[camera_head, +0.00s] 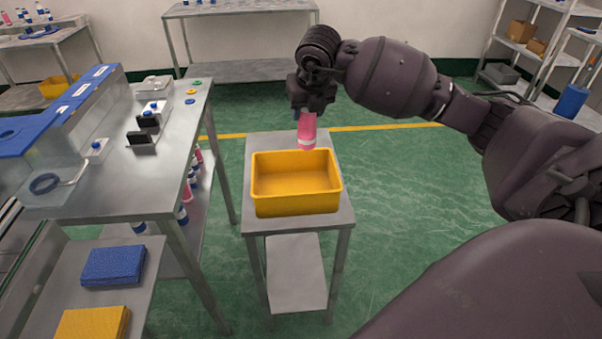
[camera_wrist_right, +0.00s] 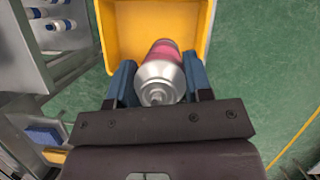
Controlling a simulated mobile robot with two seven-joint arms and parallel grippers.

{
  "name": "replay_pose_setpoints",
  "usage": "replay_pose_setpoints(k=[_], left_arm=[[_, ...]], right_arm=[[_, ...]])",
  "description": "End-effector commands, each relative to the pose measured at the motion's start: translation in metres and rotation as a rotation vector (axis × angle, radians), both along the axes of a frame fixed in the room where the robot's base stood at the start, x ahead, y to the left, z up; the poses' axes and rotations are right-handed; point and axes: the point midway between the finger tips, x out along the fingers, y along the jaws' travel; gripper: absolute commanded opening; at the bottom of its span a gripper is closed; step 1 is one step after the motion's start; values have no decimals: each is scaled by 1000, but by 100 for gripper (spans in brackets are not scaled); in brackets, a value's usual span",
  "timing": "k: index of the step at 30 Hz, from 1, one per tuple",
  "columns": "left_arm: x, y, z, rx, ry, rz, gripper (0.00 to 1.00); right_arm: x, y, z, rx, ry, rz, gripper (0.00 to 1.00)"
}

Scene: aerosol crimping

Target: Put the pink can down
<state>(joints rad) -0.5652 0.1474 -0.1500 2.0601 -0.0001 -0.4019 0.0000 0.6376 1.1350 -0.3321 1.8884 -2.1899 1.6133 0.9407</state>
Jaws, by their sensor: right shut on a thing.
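The pink can (camera_head: 307,130) hangs upright below my right gripper (camera_head: 309,108) in the head view, over the back part of the yellow bin (camera_head: 297,208). My right gripper is shut on the can. In the right wrist view, the can (camera_wrist_right: 160,72) sits between the blue fingers of the gripper (camera_wrist_right: 160,84), its silver top toward the camera. The yellow bin (camera_wrist_right: 112,35) lies beyond the can there. The inside of the bin that shows looks empty. The can's lower end appears above the bin, but its exact height is unclear. My left gripper is not in view.
The bin stands on a small metal table (camera_head: 251,150) with a narrow bare margin. A larger metal workbench (camera_head: 110,190) with fixtures is on the left, with several bottles on its lower shelf. Green floor (camera_head: 400,200) is open to the right.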

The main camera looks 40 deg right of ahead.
Motion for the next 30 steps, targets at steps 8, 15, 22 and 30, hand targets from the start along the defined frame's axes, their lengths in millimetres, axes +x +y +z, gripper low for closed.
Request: replay_pose_setpoints(k=[8, 15, 22, 30], left_arm=[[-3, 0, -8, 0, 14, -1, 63], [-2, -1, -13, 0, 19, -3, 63], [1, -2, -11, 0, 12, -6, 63], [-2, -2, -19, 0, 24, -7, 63]], right_arm=[[0, 0, -66, 1, 6, 2, 11], [0, 0, -103, 0, 3, 2, 11], [0, 0, -114, 0, 1, 2, 11], [0, 0, -155, 1, 5, 2, 11]])
